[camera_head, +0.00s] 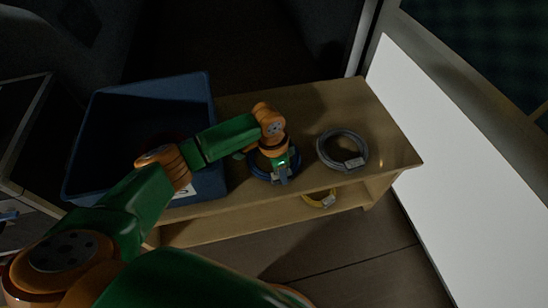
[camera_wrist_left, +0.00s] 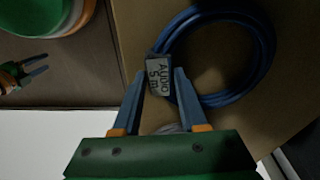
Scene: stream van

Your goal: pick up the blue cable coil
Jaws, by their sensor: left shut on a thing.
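The blue cable coil (camera_head: 258,174) lies at the front of the wooden shelf's top, between a blue crate and a grey coil. In the left wrist view the blue cable coil (camera_wrist_left: 268,50) carries a grey tag (camera_wrist_left: 159,77) reading "AUDIO 5 m". My left gripper (camera_head: 282,178) reaches down over the coil's front right side. In the wrist view my left gripper (camera_wrist_left: 161,84) has its fingers on both sides of the tag and is shut on it. My right gripper (camera_wrist_left: 40,64) shows at the left edge of the wrist view, its fingers apart and empty.
The wooden shelf (camera_head: 345,100) bears the blue crate (camera_head: 150,92) on the left and the grey cable coil (camera_head: 325,153) on the right. A yellow coil (camera_head: 318,203) lies on the lower level. A white panel (camera_head: 450,170) stands along the right side.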

